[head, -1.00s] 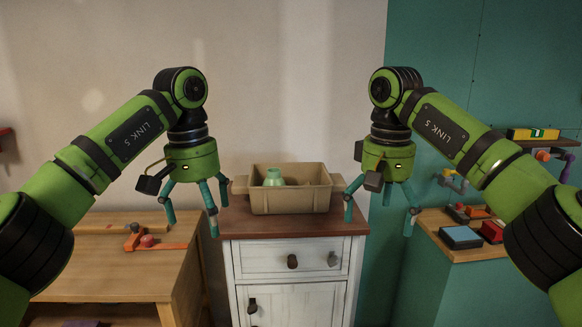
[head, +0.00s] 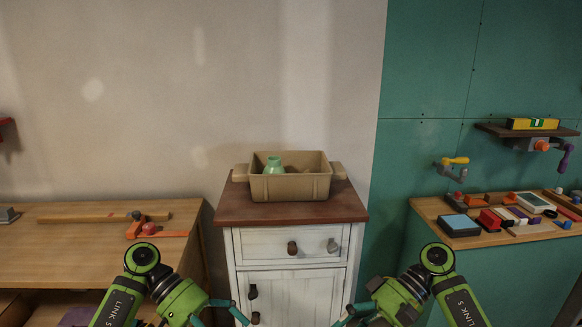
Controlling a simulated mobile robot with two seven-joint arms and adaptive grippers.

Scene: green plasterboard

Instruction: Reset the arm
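My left arm is low at the bottom left, and its green gripper (head: 220,315) points down and right with teal fingers. My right arm is low at the bottom right, and its gripper (head: 357,319) points down and left. Both grippers' fingers look spread, with nothing seen between them, though the bottom edge cuts off part of each hand. Both are in front of the white cabinet, below its top and apart from each other.
A tan bin (head: 290,187) holding a green vase-like item (head: 273,166) stands on the white cabinet (head: 290,243). A wooden bench (head: 90,255) with an orange clamp (head: 150,231) is left. A teal workbench (head: 480,280) with several tools is right.

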